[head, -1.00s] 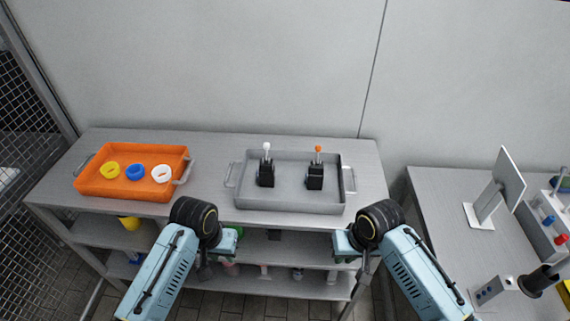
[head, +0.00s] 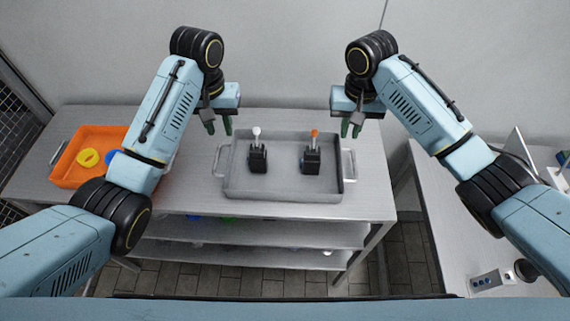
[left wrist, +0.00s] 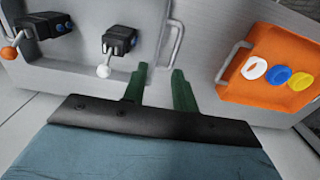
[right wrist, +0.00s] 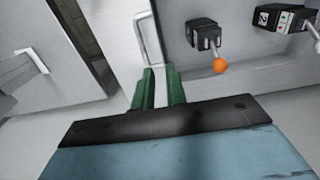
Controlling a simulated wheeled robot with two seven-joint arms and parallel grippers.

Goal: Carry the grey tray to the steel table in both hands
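The grey tray (head: 285,170) sits flat on a grey bench with shelves. It holds two black lever boxes, one with a white knob (head: 257,132) and one with an orange knob (head: 315,133). My left gripper (head: 219,128) is open and empty above the tray's left end; in the left wrist view the left handle (left wrist: 175,45) lies just beyond its green fingers. My right gripper (head: 351,130) is open and empty above the right end; the right handle (right wrist: 147,40) lies just beyond its fingers. Neither gripper visibly touches the tray. A grey table (head: 436,215) stands to the right.
An orange tray (head: 72,165) with yellow, blue and white rings sits left on the bench, partly behind my left arm. The right-hand table carries an upright panel (head: 520,150) and a small switch box (head: 487,281), with clear surface at its left. A wall stands behind.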

